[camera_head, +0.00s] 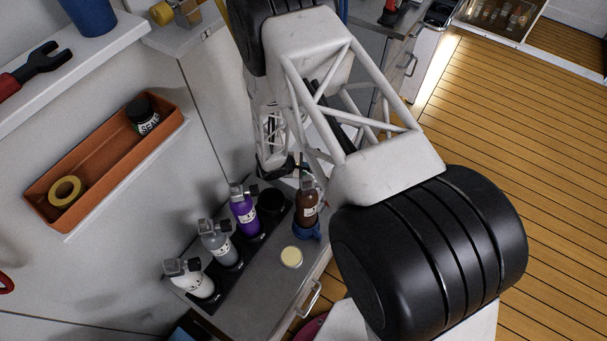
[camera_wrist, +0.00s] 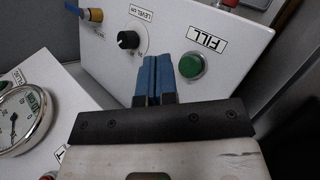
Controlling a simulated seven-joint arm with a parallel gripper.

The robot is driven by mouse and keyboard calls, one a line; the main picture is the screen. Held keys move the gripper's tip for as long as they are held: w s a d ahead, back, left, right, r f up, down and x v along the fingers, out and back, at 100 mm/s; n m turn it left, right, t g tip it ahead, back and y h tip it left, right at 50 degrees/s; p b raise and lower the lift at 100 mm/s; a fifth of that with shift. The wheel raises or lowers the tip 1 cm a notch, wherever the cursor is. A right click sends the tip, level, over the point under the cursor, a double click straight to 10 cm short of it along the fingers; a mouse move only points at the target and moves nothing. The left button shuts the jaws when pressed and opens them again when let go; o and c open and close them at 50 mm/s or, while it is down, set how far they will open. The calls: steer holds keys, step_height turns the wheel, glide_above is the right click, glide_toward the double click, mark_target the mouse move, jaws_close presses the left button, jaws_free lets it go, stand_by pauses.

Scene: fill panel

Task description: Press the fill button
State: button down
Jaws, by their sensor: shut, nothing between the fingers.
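The fill button is a round green button (camera_wrist: 190,65) on a white panel (camera_wrist: 225,85) in the wrist view, just below a label reading FILL (camera_wrist: 207,40). My gripper (camera_wrist: 152,62) is shut and empty, with its blue fingertips together. In the picture the fingertips lie just left of the green button, between it and a black knob (camera_wrist: 128,40). I cannot tell how far they are from the panel. In the head view my arm covers much of the middle, and the button cannot be made out there.
The panel also carries a yellow-and-blue fitting (camera_wrist: 93,14). A round gauge (camera_wrist: 20,118) sits on a white surface at left. In the head view, several bottles (camera_head: 243,210) stand in a black rack on the counter, beside a brown bottle (camera_head: 307,203). An orange tray (camera_head: 100,160) hangs on the wall.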

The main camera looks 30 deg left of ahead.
steer(key=shift+f, duration=1.4)
steer(key=shift+f, duration=0.9)
stand_by(2.2)
steer(key=shift+r, duration=0.95)
steer(key=shift+r, duration=0.15)
stand_by(0.3)
steer(key=shift+r, duration=2.3)
